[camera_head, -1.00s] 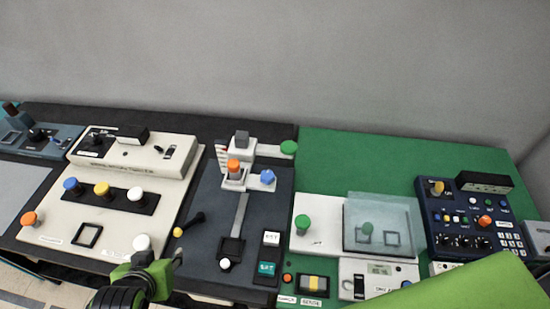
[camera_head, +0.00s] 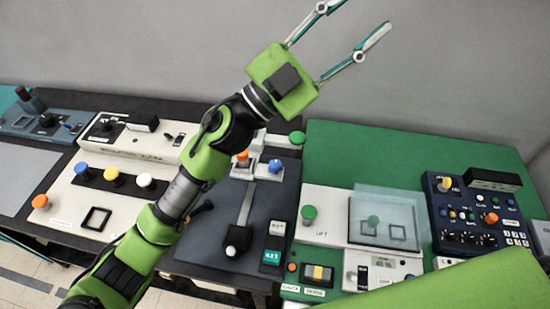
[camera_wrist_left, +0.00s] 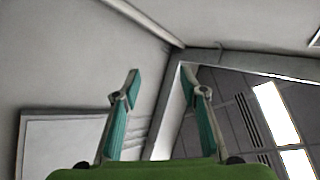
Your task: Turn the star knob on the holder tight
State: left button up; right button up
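The blue star knob (camera_head: 275,166) sits on the right side of the pale holder on the dark grey panel (camera_head: 272,201) in the head view. An orange knob (camera_head: 241,156) is just left of it. My left arm crosses in front and hides part of the holder area. My left gripper (camera_head: 364,16) is raised far above and to the right of the knob, against the wall, with its fingers spread and empty. In the left wrist view its two fingers (camera_wrist_left: 162,85) are apart with nothing between them, and the knob does not show there. My right gripper is not in view.
A cream console (camera_head: 65,207) with coloured knobs stands left. A green mat (camera_head: 350,145) at right carries a white unit with a clear cover (camera_head: 408,205) and a dark blue control box (camera_head: 465,200). A green part of mine covers the lower right. The air by the wall is free.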

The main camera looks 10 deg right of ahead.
pick_arm(q)
jog(key=s+d+f+m+g+y, duration=0.4)
jog(key=s+d+m+g, duration=0.35)
jog(key=m+g, duration=0.2)
jog(key=n+t+y, duration=0.2)
jog(key=t+y, duration=0.3)
jog(key=y, duration=1.5)
send_near(275, 164)
jog(key=shift+m, duration=0.35)
notch_tip(275, 164, down, 8)
jog(key=p, duration=0.5)
jog(key=shift+w+d+r, duration=0.15)
jog(key=shift+f, duration=0.4)
jog(key=c, duration=1.1)
